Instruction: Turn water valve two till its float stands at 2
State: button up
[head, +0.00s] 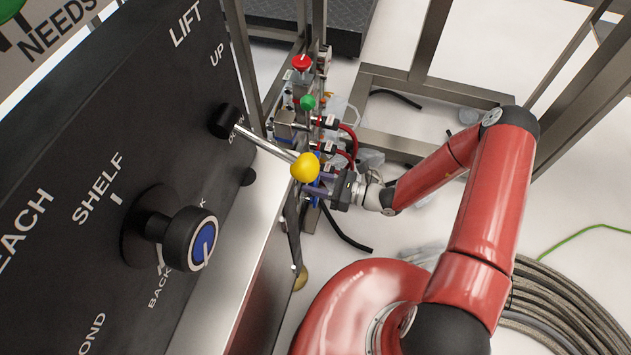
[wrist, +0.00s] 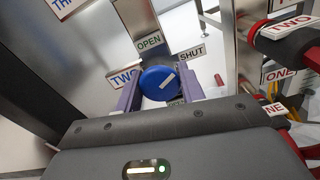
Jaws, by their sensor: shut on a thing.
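In the wrist view, a round blue valve knob (wrist: 158,82) with a white mark on its face sits between the two purple fingers of my gripper (wrist: 160,88). The gripper is shut on it. A TWO label (wrist: 125,78) is left of the knob, an OPEN label (wrist: 149,41) above it and a SHUT label (wrist: 191,53) to its upper right. In the head view, my gripper (head: 324,182) reaches the lower part of the valve rack, partly behind a yellow lever ball. The float and its scale cannot be made out in either view.
The black panel (head: 90,130) carries a lever with a yellow ball (head: 305,167) close to my gripper, and a black knob (head: 190,238). Red (head: 302,63) and green (head: 308,102) knobs and red hoses (head: 349,140) crowd the rack. Metal frame posts stand behind.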

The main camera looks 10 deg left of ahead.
jog(key=shift+n, duration=0.4)
jog(key=o, duration=1)
jog(key=d, duration=0.7)
jog(key=shift+s+d, duration=0.3)
jog(key=shift+d, duration=0.1)
